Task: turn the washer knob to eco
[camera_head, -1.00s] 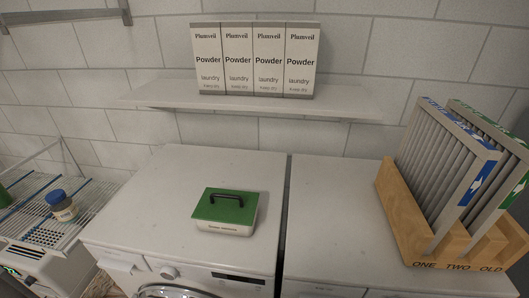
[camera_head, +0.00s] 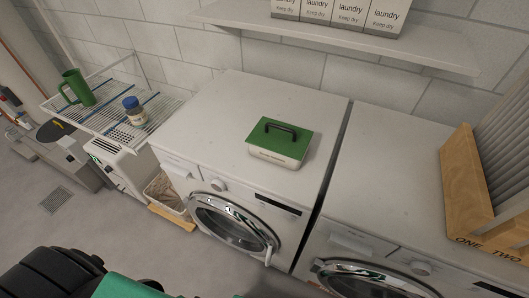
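The left washer (camera_head: 200,113) is white, with a round door (camera_head: 232,222) on its front. A small round pale knob (camera_head: 218,185) sits on its front panel above the door, left of a dark display (camera_head: 278,204). The knob's markings are too small to read. A second white machine (camera_head: 385,165) stands to its right, with another knob (camera_head: 421,268) low on its front. Neither of my grippers is in view. A dark and green shape at the lower left edge may be part of my own body.
A box with a green lid and black handle (camera_head: 281,141) sits on the left washer. A wire rack (camera_head: 104,112) holds a green mug (camera_head: 76,87) and a blue-capped jar (camera_head: 134,111). A bin (camera_head: 163,192) stands beside the washer. A wooden holder (camera_head: 462,185) is at right. Floor in front is clear.

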